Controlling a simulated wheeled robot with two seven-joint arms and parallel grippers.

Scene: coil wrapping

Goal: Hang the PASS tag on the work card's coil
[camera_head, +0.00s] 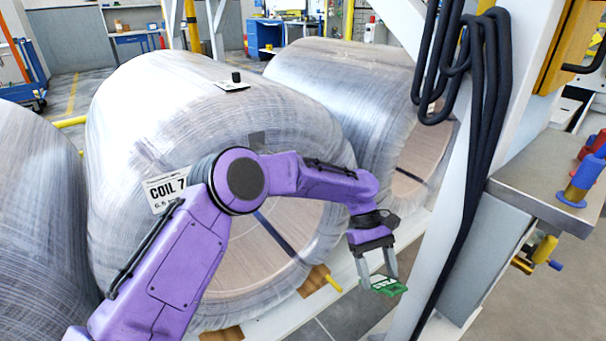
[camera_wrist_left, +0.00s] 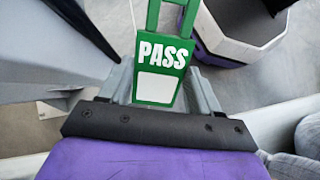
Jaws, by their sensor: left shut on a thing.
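The green PASS tag (camera_head: 388,286) is held in my left gripper (camera_head: 377,272), in front of and to the right of the large wrapped coil (camera_head: 120,130). In the left wrist view the tag (camera_wrist_left: 162,72) shows its PASS lettering, a white panel and a green loop at the top, between the gripper's fingers (camera_wrist_left: 160,88). The tag is apart from the coil. My right gripper is not in view.
A second wrapped coil (camera_head: 340,75) stands behind to the right, and another (camera_head: 35,200) at the left edge. A white post with black cables (camera_head: 478,130) stands right of my gripper.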

